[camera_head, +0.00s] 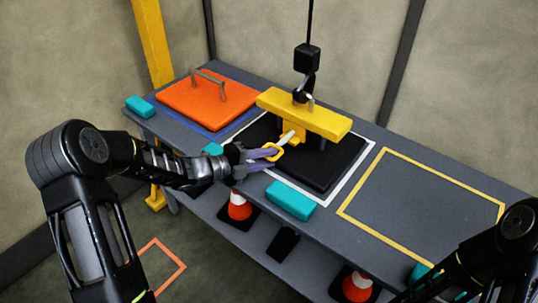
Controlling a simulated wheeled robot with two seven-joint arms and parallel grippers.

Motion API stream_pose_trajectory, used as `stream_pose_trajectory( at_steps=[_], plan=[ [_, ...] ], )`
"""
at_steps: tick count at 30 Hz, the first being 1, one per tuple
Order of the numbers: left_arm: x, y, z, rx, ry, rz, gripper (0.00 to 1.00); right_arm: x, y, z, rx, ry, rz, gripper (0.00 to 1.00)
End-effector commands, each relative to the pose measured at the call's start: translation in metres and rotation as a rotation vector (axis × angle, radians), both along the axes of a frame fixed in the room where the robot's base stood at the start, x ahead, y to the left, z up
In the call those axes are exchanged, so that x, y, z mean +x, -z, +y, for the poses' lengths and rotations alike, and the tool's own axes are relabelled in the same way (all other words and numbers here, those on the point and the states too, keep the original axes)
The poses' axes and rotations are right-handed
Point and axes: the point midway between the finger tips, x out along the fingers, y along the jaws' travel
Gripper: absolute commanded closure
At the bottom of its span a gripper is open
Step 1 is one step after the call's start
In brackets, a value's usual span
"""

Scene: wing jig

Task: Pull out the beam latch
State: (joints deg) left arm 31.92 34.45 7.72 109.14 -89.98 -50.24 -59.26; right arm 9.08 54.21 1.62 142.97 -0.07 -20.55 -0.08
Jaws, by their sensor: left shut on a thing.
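The yellow beam (304,114) lies above a black block on the table, under a black hook. The beam latch is a pale pin (287,137) with a yellow ring handle (272,153). Its far end meets a small yellow bracket (294,131) below the beam; I cannot tell how deep it sits. My left gripper (264,157), with purple-grey fingers, is shut on the ring handle from the left. Of my right arm only dark links show at the lower right; its gripper is not in view.
An orange panel (206,99) with a handle lies at the back left. A teal block (290,201) sits at the table's front edge, with others further left. A yellow-outlined area (420,205) on the right is bare. Orange cones (240,206) stand below.

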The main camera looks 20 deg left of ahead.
Motion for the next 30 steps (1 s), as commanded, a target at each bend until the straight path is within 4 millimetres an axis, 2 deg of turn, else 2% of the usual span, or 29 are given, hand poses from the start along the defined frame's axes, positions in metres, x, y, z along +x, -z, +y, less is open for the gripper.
stream_pose_trajectory(
  at_steps=[1, 5, 17, 20, 30],
  plan=[
    [-0.003, 0.006, 0.001, 0.003, -0.001, 0.012, 0.77, 0.0, 0.001, 0.0, 0.0, 0.0, 0.0, 0.64],
    [-0.002, 0.005, 0.0, 0.001, -0.001, 0.008, 0.67, 0.0, 0.001, 0.0, 0.0, 0.0, 0.0, 0.64],
    [-0.002, -0.001, 0.003, -0.002, -0.002, 0.001, 0.67, 0.0, 0.001, 0.0, 0.0, 0.0, 0.0, 0.64],
    [-0.008, -0.003, 0.01, 0.0, -0.004, 0.0, 0.67, 0.0, 0.001, 0.0, 0.0, 0.0, 0.0, 0.64],
    [-0.046, -0.014, 0.046, 0.001, -0.003, 0.002, 0.67, 0.0, 0.004, 0.0, 0.0, 0.0, 0.0, 0.64]
  ],
)
